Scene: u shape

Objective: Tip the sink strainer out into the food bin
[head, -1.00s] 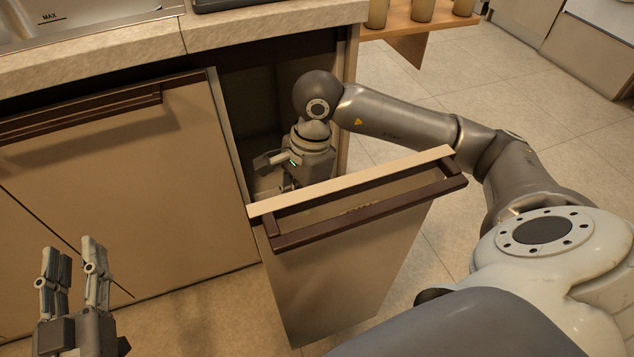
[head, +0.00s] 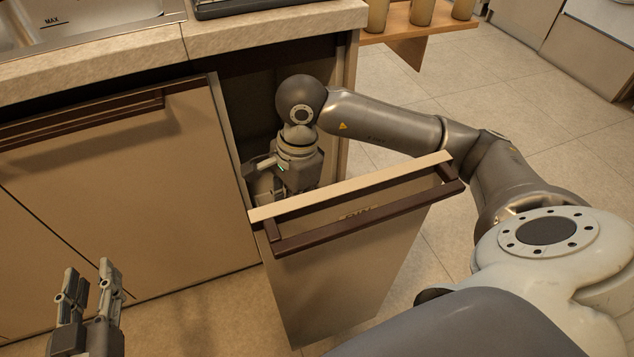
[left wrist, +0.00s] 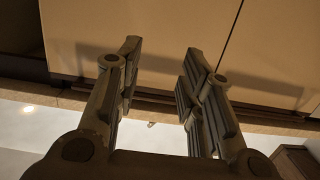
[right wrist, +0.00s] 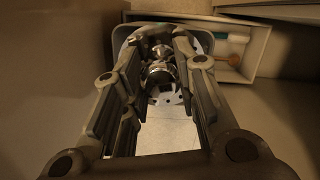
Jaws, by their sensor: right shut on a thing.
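The sink strainer (right wrist: 162,76) is a small shiny metal piece with holes, seen between my right fingertips in the right wrist view. My right gripper (right wrist: 160,58) is shut on it, inside the open pull-out cabinet. In the head view the fingertips and strainer are hidden behind the drawer front (head: 340,255). A grey-rimmed container (right wrist: 122,33), apparently the food bin, lies around and below the strainer in the right wrist view. Its contents cannot be made out. My left gripper (head: 90,288) is open and empty in front of the closed cabinet door.
A pale tray (right wrist: 262,50) with a brush-like item (right wrist: 233,60) lies beside the container. The drawer's dark handle (head: 370,217) and the counter edge (head: 270,35) bound my right arm. Several cups stand on a wooden shelf (head: 425,27) at the upper right. Floor at right is clear.

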